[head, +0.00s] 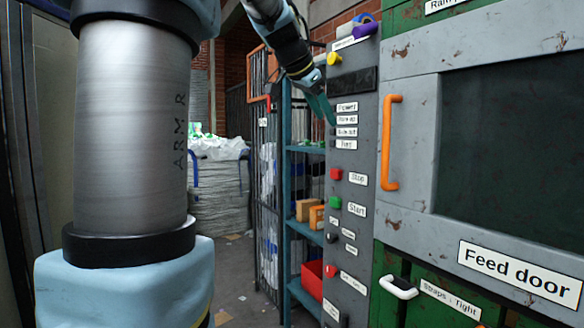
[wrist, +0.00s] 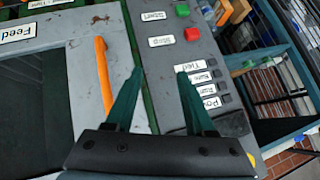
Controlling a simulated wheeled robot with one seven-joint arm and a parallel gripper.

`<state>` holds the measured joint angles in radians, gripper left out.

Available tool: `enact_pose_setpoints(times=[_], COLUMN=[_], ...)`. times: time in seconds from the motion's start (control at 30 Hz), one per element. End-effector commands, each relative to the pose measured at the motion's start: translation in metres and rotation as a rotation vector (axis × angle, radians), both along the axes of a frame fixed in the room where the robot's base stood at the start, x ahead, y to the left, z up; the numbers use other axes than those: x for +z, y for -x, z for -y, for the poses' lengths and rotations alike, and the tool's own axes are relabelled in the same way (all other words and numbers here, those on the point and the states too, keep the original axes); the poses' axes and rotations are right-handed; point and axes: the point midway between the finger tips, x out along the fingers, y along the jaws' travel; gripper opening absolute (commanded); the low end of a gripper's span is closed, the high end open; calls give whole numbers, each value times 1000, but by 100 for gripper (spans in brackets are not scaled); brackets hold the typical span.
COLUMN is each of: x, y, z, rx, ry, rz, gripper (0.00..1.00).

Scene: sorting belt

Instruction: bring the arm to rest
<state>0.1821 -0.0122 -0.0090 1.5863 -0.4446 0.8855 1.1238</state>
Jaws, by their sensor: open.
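My gripper (head: 321,108) hangs from my arm at the top middle of the head view, in front of the upper part of the grey control panel (head: 350,262). In the wrist view my gripper (wrist: 160,75) shows two dark green fingers spread wide apart with nothing between them. The fingers point along the panel (wrist: 158,88), near its column of labels. The large arm link at the left of the head view is mine and hides what lies behind it.
The feed door's orange handle (head: 390,142) is right of the panel; it also shows in the wrist view (wrist: 104,75). A green start button (head: 335,203) and red stop button (head: 336,174) sit on the panel. A blue shelf (head: 304,232) stands left of it. Floor (head: 240,270) shows between my arm link and the shelf.

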Motion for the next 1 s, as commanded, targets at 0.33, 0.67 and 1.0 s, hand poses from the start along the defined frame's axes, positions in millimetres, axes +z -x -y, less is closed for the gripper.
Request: enact_pose_setpoints(times=[0.33, 0.67, 1.0], x=[-237, -369, -386], y=[64, 185, 210], z=[-80, -134, -142], rx=[542, 921, 988], ry=[-6, -37, -40], rz=[-439, -670, -704], gripper=[55, 55, 55])
